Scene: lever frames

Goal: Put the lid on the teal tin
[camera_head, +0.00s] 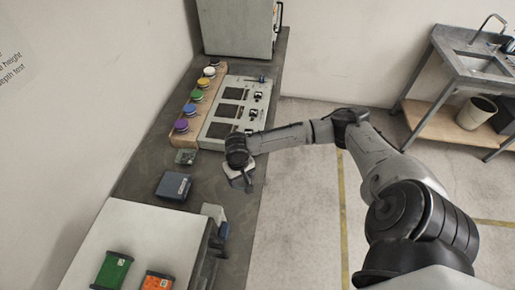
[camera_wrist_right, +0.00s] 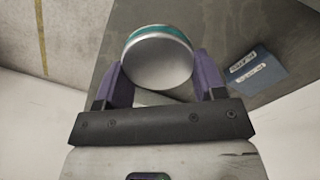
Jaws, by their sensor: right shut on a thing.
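In the right wrist view, a round silver lid (camera_wrist_right: 158,66) lies between the purple fingers of my right gripper (camera_wrist_right: 160,78), which is shut on it. A teal band of the tin (camera_wrist_right: 157,31) shows along the lid's far edge. I cannot tell whether the lid is seated on the tin or held just above it. In the head view my right gripper (camera_head: 241,181) points down near the counter's right edge, and the tin is hidden or too small to make out there. My left gripper is not in view.
A dark blue box (camera_head: 174,186) stands on the counter left of my right gripper. A control panel (camera_head: 236,108) and a wooden strip with several coloured buttons (camera_head: 190,108) lie beyond. A white surface (camera_head: 140,243) with green and orange packets is nearer. Open floor is to the right.

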